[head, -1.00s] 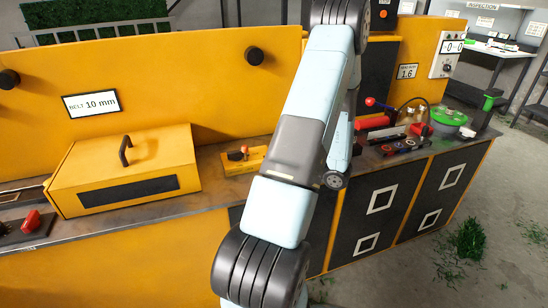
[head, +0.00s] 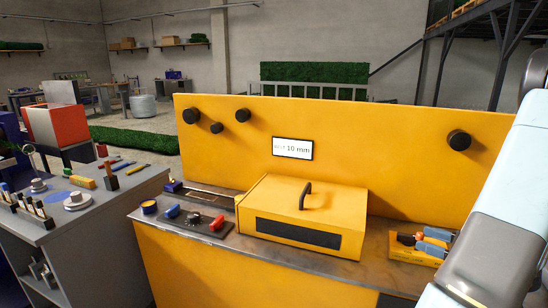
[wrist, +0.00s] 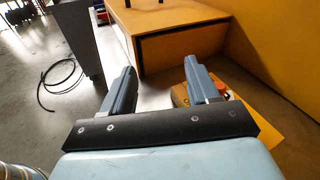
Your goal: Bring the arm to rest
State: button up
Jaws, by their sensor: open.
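My gripper (head: 428,240) is at the right of the head view, at the end of my pale blue arm, which fills the right edge. Its two grey-blue fingers are over or beside a small yellow block (head: 402,252) with an orange part; I cannot tell if they touch it. In the wrist view my gripper (wrist: 160,76) is open, with nothing held between its fingers. The yellow block (wrist: 180,95) shows there behind the right finger, partly hidden by it.
A yellow box with a handle (head: 310,205) stands left of my gripper on the yellow bench. An upright yellow panel (head: 380,150) rises behind. A grey table (head: 100,205) with tools is at the left. A dark cable (wrist: 60,80) lies on the floor.

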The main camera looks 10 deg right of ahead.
jog(key=a+r+n+g, duration=0.5)
jog(key=a+n+g, duration=0.15)
jog(key=a, duration=0.35)
jog(key=a+r+n+g, duration=0.5)
jog(key=a+r+n, duration=0.15)
jog(key=a, duration=0.45)
jog(key=s+a+r+n+t+h, duration=0.3)
jog(key=s+a+r+n+h, duration=0.6)
jog(key=n, duration=0.5)
jog(key=shift+s+a+r, duration=0.55)
jog(key=shift+r, duration=0.5)
